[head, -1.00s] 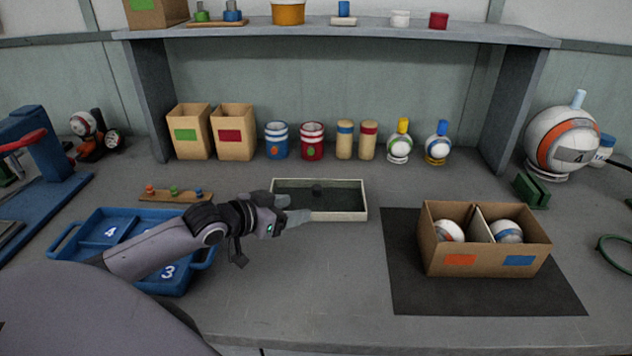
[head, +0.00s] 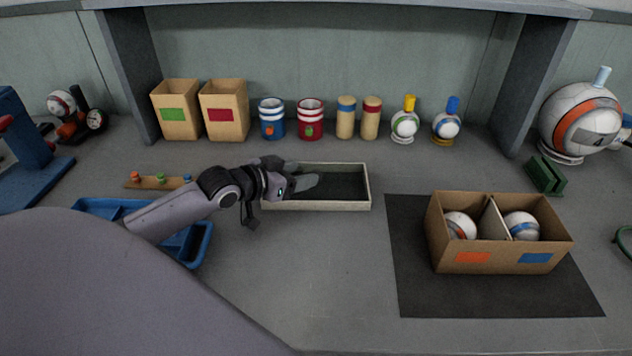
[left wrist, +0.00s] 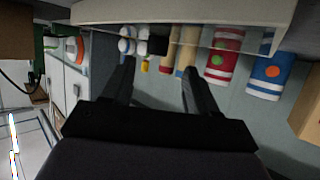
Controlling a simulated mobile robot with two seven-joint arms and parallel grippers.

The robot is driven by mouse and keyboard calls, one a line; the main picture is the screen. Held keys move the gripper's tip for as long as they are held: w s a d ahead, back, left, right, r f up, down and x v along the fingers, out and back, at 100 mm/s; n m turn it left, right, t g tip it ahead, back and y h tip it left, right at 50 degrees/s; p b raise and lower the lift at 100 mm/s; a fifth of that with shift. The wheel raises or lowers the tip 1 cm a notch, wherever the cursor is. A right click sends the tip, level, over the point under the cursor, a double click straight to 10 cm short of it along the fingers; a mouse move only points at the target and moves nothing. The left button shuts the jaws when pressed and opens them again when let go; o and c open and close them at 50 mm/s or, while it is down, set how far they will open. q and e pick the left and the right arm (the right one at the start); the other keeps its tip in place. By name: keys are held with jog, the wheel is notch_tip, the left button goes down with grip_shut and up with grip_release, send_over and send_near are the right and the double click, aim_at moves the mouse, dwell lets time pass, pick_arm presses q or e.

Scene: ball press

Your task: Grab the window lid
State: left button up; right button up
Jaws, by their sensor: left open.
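The window lid (head: 320,205) is a shallow pale rectangular frame around a dark panel, lying on the middle of the table. Its small dark knob is hidden by my gripper in the head view. In the left wrist view a small black block (left wrist: 158,43), apparently the knob, shows beyond the fingers, and a pale frame edge (left wrist: 180,12) crosses the top. My left gripper (head: 305,175) is over the lid's left part, with its fingers pointing right. It is open and empty, and its two fingers (left wrist: 160,80) stand apart in the left wrist view. My right gripper is not in view.
A cardboard box with two balls (head: 500,258) stands on a dark mat (head: 415,290) at right. A blue tray (head: 198,250) lies at left, partly behind my arm. Cardboard bins (head: 226,112), jars (head: 272,122) and bottles (head: 405,128) line the back. Table between lid and mat is clear.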

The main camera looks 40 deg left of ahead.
pick_arm(q)
jog(key=shift+d+f+x, duration=0.1)
jog(key=shift+f+x, duration=0.05)
jog(key=shift+x, duration=0.9)
jog(key=shift+d+f+x, duration=0.1)
jog(key=shift+x, duration=1)
jog(key=shift+s, duration=0.15)
jog(key=shift+c, duration=0.3)
grip_shut()
jog(key=shift+r, duration=0.1)
